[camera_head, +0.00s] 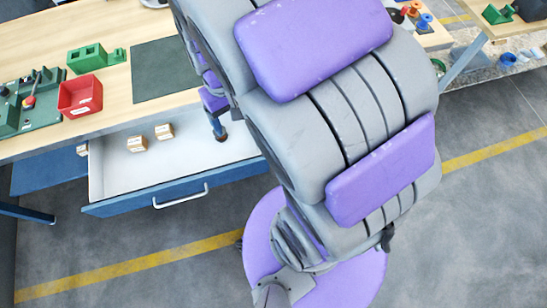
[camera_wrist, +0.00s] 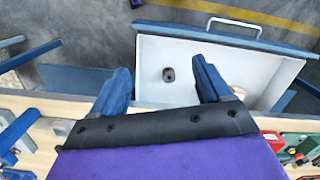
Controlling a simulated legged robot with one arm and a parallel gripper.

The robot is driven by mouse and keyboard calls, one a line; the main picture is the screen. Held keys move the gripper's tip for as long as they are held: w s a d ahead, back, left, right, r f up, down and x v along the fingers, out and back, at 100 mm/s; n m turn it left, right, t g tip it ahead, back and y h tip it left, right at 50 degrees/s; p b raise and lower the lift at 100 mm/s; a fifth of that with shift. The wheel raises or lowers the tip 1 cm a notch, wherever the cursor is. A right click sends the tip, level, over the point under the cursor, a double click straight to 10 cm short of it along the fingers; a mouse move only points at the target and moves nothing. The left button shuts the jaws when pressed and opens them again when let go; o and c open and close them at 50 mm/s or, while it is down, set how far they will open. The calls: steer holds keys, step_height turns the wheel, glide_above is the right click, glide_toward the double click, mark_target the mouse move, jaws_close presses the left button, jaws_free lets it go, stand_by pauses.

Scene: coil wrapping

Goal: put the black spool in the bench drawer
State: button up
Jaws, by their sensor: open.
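The open bench drawer (camera_head: 230,150) has a white inside and a blue front with a silver handle. It also shows, turned round, in the wrist view (camera_wrist: 225,83). The black spool (camera_wrist: 168,74) is on the white drawer floor in the wrist view, apart from both fingers. My gripper (camera_wrist: 162,67) is open and empty, its two blue fingers above the drawer on either side of the spool in the picture. In the head view a blue finger shows beside my arm over the drawer, with a small dark shape at its tip that I cannot tell for sure.
Two small tan boxes (camera_head: 137,144) (camera_head: 164,132) lie in the drawer. On the wooden bench are a red bin (camera_head: 80,97), a green block (camera_head: 88,57), a dark green mat (camera_head: 167,70) and a green fixture (camera_head: 35,103). Coloured spools (camera_head: 424,20) stand at the upper right.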

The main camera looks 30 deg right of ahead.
steer(key=s+a+r, duration=0.1)
steer(key=s+r, duration=0.1)
steer(key=s, duration=0.6)
steer(key=s+a+r, duration=0.1)
steer(key=s+r, duration=0.2)
steer(key=s, duration=0.6)
steer(key=shift+r+g, duration=0.3)
steer(key=shift+r, duration=0.05)
steer(key=shift+d, duration=0.15)
